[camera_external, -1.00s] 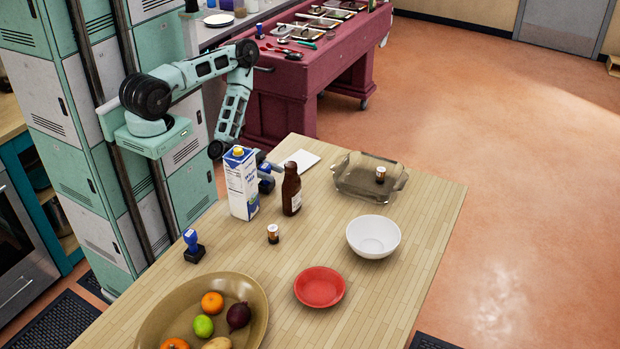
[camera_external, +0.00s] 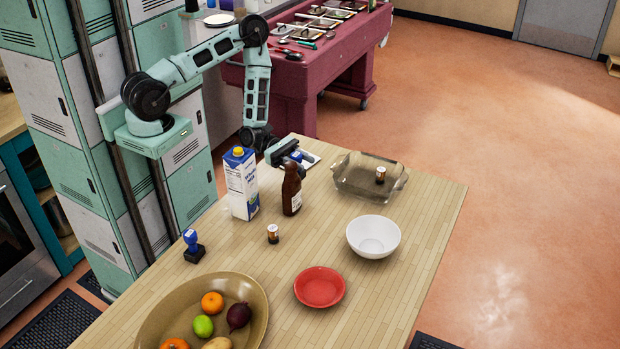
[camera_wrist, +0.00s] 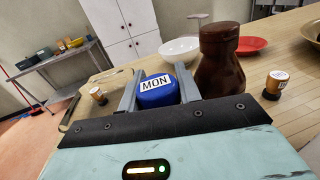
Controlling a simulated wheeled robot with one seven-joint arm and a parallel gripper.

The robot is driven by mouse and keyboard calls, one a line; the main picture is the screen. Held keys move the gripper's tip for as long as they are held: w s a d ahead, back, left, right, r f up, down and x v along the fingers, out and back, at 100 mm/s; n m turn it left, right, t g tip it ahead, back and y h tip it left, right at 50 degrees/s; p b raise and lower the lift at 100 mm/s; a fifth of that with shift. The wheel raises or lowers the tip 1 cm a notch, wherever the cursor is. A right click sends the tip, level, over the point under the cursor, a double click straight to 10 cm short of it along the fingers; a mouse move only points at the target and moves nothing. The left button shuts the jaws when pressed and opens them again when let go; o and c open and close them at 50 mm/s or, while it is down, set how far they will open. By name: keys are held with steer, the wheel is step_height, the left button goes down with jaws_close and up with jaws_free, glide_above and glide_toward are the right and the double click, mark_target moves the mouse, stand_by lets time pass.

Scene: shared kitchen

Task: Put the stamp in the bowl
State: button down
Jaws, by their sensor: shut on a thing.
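My gripper (camera_external: 288,158) is shut on a blue stamp with a white MON label. The stamp (camera_wrist: 156,94) sits between the two grey fingers in the wrist view; its lower part is hidden. In the external view the held stamp (camera_external: 297,156) is over the far end of the table, behind the brown bottle. A second blue stamp (camera_external: 194,250) stands upright at the table's left edge. The white bowl (camera_external: 373,239) is empty, to the right and nearer the camera than my gripper; it also shows in the wrist view (camera_wrist: 178,50).
The milk carton (camera_external: 241,184) and brown bottle (camera_external: 291,190) stand close to my gripper.

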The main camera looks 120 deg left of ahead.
steer(key=w+r+m+h+b, duration=0.2)
steer(key=w+r+h, duration=0.1)
steer(key=w, duration=1.2)
steer(key=w+d+r+m+g+h, duration=0.2)
steer(key=w+d+r, duration=0.65)
steer(key=w, duration=0.35)
step_height(320, 180, down, 10)
steer(key=p, duration=0.2)
steer(key=shift+w+d+r+h+p, duration=0.2)
steer(key=shift+d+h+p, duration=0.1)
steer(key=shift+h+p, duration=0.1)
steer(key=shift+f, duration=0.1)
steer(key=shift+f+b, duration=0.4)
steer(key=shift+b, duration=0.05)
steer(key=c, duration=1)
jaws_free()
